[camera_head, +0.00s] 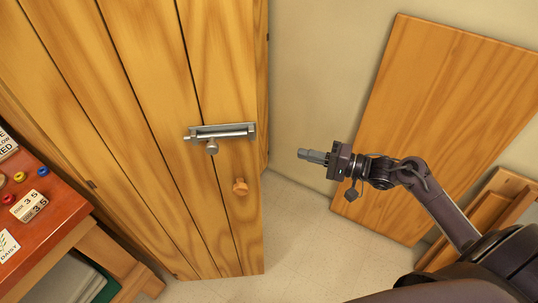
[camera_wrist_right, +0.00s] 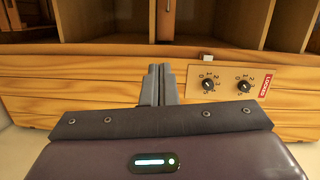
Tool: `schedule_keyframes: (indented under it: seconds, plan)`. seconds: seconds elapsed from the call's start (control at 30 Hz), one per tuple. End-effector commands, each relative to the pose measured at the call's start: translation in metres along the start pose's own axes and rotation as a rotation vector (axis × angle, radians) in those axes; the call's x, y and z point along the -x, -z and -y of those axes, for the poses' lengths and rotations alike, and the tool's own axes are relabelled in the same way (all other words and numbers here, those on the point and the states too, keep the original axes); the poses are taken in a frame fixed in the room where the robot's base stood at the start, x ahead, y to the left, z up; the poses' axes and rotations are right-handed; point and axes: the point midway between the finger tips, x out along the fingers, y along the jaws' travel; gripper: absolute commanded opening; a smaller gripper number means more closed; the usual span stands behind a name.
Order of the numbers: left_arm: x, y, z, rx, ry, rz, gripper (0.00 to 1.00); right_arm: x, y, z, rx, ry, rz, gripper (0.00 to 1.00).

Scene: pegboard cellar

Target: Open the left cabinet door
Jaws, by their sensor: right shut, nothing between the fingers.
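A tall wooden plank door (camera_head: 180,130) stands at left in the head view. It bears a grey metal slide bolt (camera_head: 225,131) and, below that, a round wooden knob (camera_head: 240,187). I cannot tell whether this is the left cabinet door or whether it stands ajar. My right gripper (camera_head: 302,155) is to the right of the door's edge, apart from the bolt and knob. Its fingers are shut and empty; they also show in the right wrist view (camera_wrist_right: 159,72), pointing at a wooden unit (camera_wrist_right: 90,75) with open compartments. My left gripper is out of view.
A wooden panel (camera_head: 440,110) leans on the wall at right. A red-brown table (camera_head: 50,215) with buttons and labels is at lower left. The wrist view shows a plate with two dials (camera_wrist_right: 225,82). Bare floor (camera_head: 300,235) lies between door and panel.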

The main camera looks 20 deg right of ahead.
Motion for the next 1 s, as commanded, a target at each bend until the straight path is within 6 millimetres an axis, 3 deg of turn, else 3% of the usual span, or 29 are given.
schedule_keyframes:
  seconds: [0.03, 0.1, 0.2, 0.37, 0.83, 1.0]
  plan:
    - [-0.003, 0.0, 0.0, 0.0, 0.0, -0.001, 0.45, -0.001, -0.005, 0.019, -0.03, 0.025, 0.05, 0.0]
    - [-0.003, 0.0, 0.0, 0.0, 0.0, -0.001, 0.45, -0.002, -0.012, 0.038, -0.072, 0.046, 0.097, 0.0]
    - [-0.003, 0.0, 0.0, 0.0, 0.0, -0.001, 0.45, -0.004, -0.016, 0.05, -0.102, 0.057, 0.127, 0.0]
    - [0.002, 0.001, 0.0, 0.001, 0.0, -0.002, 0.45, -0.021, -0.018, 0.054, -0.107, 0.061, 0.131, 0.0]
    - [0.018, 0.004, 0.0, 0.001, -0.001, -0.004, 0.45, -0.103, -0.028, 0.059, -0.105, 0.059, 0.127, 0.0]
    - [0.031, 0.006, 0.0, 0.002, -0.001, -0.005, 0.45, -0.091, -0.048, 0.059, -0.108, 0.054, 0.127, 0.0]
